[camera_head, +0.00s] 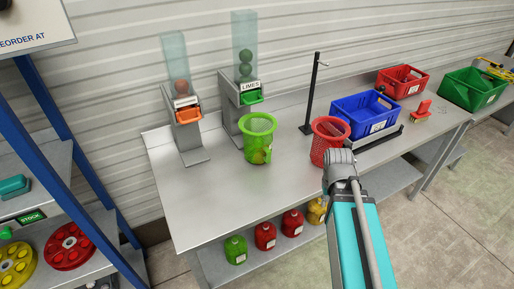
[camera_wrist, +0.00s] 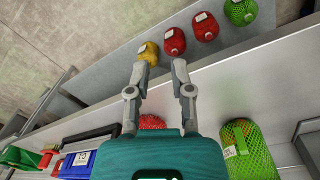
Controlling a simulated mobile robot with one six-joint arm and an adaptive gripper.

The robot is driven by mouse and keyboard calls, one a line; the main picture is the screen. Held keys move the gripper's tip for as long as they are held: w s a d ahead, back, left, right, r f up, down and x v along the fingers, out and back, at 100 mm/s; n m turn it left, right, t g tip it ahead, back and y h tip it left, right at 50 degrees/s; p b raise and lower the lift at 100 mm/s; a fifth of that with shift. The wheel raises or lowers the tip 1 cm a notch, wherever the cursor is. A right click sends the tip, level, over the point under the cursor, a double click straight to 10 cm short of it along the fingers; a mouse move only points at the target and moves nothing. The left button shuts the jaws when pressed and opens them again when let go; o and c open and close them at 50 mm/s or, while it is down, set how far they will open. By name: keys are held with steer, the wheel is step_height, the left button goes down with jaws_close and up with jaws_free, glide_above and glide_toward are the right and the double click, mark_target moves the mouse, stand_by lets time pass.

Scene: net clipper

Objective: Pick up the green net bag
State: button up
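A green net bag (camera_head: 258,146), open at the top, stands on the table below the limes dispenser; it also shows in the wrist view (camera_wrist: 262,150) at the lower right, with a white tag. A second, closed green net bag (camera_head: 236,250) lies on the lower shelf, at the top right in the wrist view (camera_wrist: 240,12). My gripper (camera_wrist: 160,72) is open with nothing between its fingers. In the head view its grey end (camera_head: 340,165) is in front of the red net bag (camera_head: 328,142), right of the upright green one and apart from it.
Blue crate (camera_head: 364,113), red crate (camera_head: 402,81) and green crate (camera_head: 474,90) stand to the right. A black post (camera_head: 312,90) rises behind. Red bags (camera_head: 266,236) and a yellow bag (camera_wrist: 149,53) lie on the lower shelf. The table's front left (camera_head: 205,205) is clear.

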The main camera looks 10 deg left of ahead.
mark_target(259, 143)
steer(key=w+a+f+n+t+h+b, duration=0.1)
steer(key=w+a+n+h+b, duration=0.1)
steer(key=w+a+n+b, duration=0.1)
steer(key=w+a+f+n+h+b, duration=0.2)
steer(key=w+a+n+h+b, duration=0.1)
steer(key=w+a+n, duration=0.2)
steer(key=w+a+f+n+t+h+b, duration=0.1)
steer(key=w+a+f+n+h+b, duration=0.1)
steer(key=w+a+n, duration=0.3)
steer(key=shift+t+b, duration=0.3)
steer(key=shift+b, duration=0.3)
steer(key=w+a+r+n+t+h+b, duration=0.1)
steer(key=w+a+n+t+h+b, duration=0.1)
steer(key=a+n, duration=0.3)
steer(key=w+a+r+n+t+h+b, duration=0.1)
steer(key=w+a+n+t+h+b, duration=0.1)
steer(key=a, duration=1.2)
steer(key=n+t+b, duration=0.1)
steer(key=n+b, duration=0.1)
steer(key=n, duration=0.1)
steer(key=shift+a+r+n+t+h, duration=0.2)
steer(key=shift+n+t+h, duration=0.1)
steer(key=shift+n, duration=0.1)
steer(key=shift+w+f, duration=0.1)
steer(key=shift+b+x, duration=1.35)
steer(key=shift+x, duration=3)
steer(key=shift+d, duration=0.1)
